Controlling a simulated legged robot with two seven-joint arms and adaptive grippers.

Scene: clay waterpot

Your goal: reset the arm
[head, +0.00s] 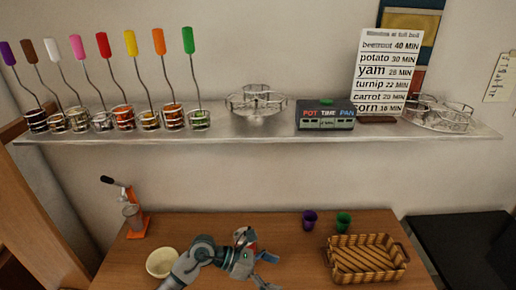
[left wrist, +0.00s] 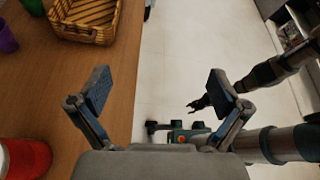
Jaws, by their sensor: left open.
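My left gripper (head: 260,252) is over the wooden table (head: 285,225) in the head view, between a cream bowl (head: 162,262) and a wicker basket (head: 366,262). In the left wrist view its two blue-padded fingers (left wrist: 147,92) are wide apart with nothing between them. They are over the table's edge and the pale floor (left wrist: 190,45). A dark gripper, which looks like my right one (left wrist: 203,103), shows small at the end of an arm from the right, over the floor. Its jaws are too small to read. It does not show in the head view.
An orange press (head: 133,212) stands at the table's back left. A wall shelf (head: 270,128) holds wire baskets with coloured handles. A red container (left wrist: 25,158) shows in the left wrist view.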

